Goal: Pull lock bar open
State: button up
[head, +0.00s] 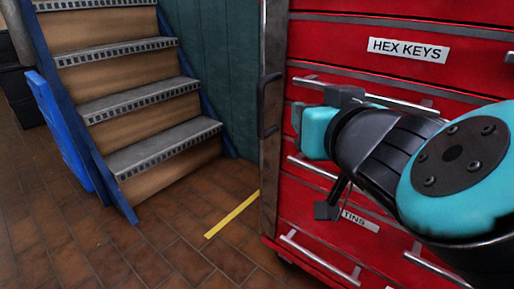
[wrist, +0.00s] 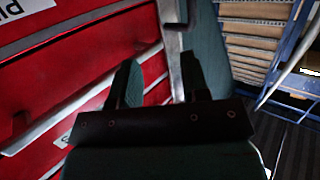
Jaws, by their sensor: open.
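The lock bar (head: 272,130) is a grey upright metal strip along the left front edge of the red tool cabinet, with a dark loop handle (head: 264,105) on it. In the wrist view the bar (wrist: 173,50) runs down between my fingers in the picture, and part of the handle (wrist: 182,14) shows near the top edge. My gripper (wrist: 157,62) is open, with two dark fingers apart and nothing held. It appears short of the bar; the exact gap is unclear. In the head view my arm hides most of the gripper, right of the bar.
The cabinet's drawers have protruding bar handles (head: 326,258) close to my arm, and a HEX KEYS label (head: 408,49). Wooden steps (head: 150,100) with a blue side frame stand at left. Tiled floor there is clear.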

aim_at(262, 105)
jog(key=s+a+f+n+t+y+b, duration=0.1)
jog(key=s+a+f+t+y+b, duration=0.15)
jog(key=f+b, duration=0.2)
jog(key=shift+g, duration=0.35)
jog(key=p+x, duration=0.2)
jog(key=x, duration=0.4)
jog(key=p+x, duration=0.3)
jog(key=x, duration=0.3)
jog(key=r+p+x, duration=0.1)
jog(key=p+x, duration=0.1)
jog(key=x, duration=0.4)
jog(key=shift+w+a, duration=0.1)
jog(key=shift+a, duration=0.1)
grip_shut()
